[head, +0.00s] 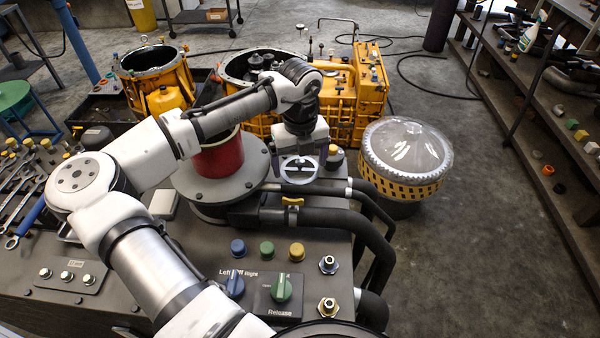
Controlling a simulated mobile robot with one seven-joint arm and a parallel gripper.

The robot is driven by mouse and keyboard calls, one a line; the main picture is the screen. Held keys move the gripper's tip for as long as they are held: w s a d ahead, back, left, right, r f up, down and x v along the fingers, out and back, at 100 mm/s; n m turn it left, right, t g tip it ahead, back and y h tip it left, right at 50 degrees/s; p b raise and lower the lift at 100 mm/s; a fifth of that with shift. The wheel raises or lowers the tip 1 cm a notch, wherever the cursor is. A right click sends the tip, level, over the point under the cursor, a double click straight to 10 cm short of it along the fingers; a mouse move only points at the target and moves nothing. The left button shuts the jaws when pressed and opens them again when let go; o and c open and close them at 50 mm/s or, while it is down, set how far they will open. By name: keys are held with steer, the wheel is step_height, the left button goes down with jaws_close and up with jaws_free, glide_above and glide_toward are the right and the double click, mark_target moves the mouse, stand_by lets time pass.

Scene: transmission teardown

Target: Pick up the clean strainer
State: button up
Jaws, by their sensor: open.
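A pale round ring with spokes (297,177), which looks like the clean strainer, lies directly below my gripper at the right edge of the round grey pedestal. I cannot tell its identity for certain from this view. My gripper (300,163) points down over it, open, with one finger on each side. The fingers partly hide the ring's far side. I cannot tell whether they touch it.
A red cylinder (220,153) stands on the grey pedestal (205,190) left of my gripper. Thick black hoses (330,220) run close by in front. A clear-domed drum with a yellow band (401,186) stands right. Yellow transmission housings (372,85) stand behind. Open floor lies farther right.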

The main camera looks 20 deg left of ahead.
steer(key=shift+f, duration=0.4)
steer(key=shift+c, duration=0.3)
steer(key=c, duration=0.7)
